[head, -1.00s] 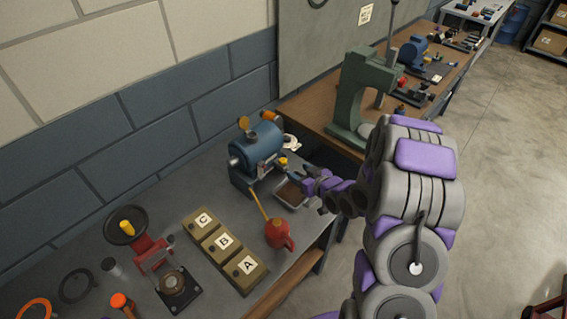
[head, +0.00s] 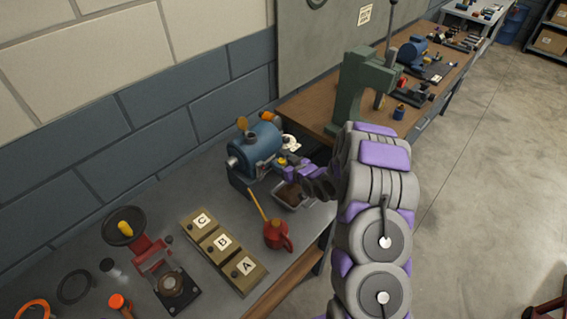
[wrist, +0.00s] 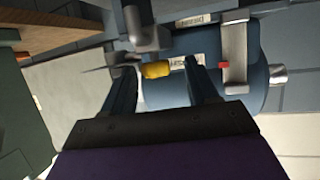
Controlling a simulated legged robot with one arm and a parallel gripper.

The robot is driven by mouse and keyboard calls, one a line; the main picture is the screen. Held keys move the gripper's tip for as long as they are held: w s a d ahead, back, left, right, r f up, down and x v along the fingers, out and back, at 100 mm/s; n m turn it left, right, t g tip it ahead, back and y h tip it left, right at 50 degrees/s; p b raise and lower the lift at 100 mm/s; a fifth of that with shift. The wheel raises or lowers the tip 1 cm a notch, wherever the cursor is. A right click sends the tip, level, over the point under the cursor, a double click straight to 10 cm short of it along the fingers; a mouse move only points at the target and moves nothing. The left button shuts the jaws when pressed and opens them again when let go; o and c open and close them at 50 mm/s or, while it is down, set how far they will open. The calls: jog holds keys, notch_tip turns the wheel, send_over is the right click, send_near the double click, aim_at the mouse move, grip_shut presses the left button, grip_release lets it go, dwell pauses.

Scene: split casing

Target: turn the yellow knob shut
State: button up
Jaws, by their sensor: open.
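The yellow knob (wrist: 156,70) shows in the wrist view on the blue machine casing (wrist: 205,80), between the tips of my open gripper (wrist: 160,72). Whether either finger touches it I cannot tell. In the head view the blue machine (head: 256,150) stands at the back of the bench, and my gripper (head: 287,166) is at its right side. The knob (head: 282,161) is a small yellow spot there, partly hidden by my gripper.
A metal tray (head: 283,204) lies below my gripper. A red oil can (head: 277,235) with a long spout stands in front of the machine. Boxes marked A, B and C (head: 222,243) sit to the left. A green press (head: 356,88) stands behind on the wooden bench.

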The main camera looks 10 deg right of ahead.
jog(key=shift+d, duration=0.25)
jog(key=shift+c, duration=0.2)
jog(key=shift+d, duration=0.2)
jog(key=c, duration=0.3)
jog(key=shift+a, duration=0.35)
jog(key=c, duration=0.5)
jog(key=shift+c, duration=1)
jog(key=shift+d, duration=0.1)
jog(key=shift+b, duration=0.3)
